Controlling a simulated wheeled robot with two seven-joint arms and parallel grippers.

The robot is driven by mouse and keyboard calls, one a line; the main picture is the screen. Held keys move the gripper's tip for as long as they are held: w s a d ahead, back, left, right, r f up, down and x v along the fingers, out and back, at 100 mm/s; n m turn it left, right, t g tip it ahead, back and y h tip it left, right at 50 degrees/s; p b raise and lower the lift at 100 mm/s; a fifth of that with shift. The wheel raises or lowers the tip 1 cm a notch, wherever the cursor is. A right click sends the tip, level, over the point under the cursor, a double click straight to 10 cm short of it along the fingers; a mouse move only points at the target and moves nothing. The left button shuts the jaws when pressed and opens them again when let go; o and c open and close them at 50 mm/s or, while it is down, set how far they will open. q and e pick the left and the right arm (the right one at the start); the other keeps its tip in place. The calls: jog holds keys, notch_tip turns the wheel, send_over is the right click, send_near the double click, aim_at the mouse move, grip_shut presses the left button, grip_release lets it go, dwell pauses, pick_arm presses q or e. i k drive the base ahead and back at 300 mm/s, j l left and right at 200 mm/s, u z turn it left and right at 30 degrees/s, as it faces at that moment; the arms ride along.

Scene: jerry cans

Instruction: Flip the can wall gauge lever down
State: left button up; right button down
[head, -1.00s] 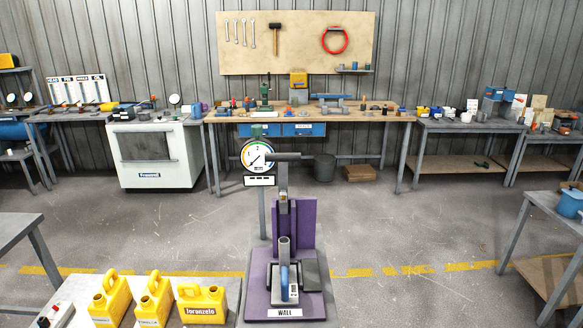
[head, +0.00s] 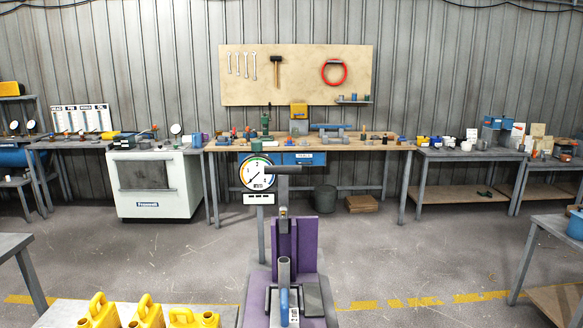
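The wall gauge (head: 257,172) has a round white dial with a coloured rim and a small white label below it. It stands at the centre of the head view. Lower down, a grey upright tube (head: 284,270) and a blue handle-like part (head: 284,304) stand on a purple base (head: 254,302). I cannot tell for sure which part is the lever. The base's front is cut off by the frame. Neither of my grippers is in view.
Yellow jerry cans (head: 146,312) stand at the bottom left, partly cut off. A grey table (head: 14,246) is at the left edge and another (head: 560,268) at the right. A long workbench (head: 350,144) lines the back wall. Floor is clear on both sides of the gauge stand.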

aim_at(282, 172)
jog(key=i+l+u, duration=0.15)
jog(key=u, duration=0.7)
jog(key=i+l+u, duration=0.15)
jog(key=l+u, duration=0.2)
jog(key=l, duration=0.4)
jog(key=l+u, duration=0.35)
jog(key=l, duration=1.6)
jog(key=i+u, duration=0.05)
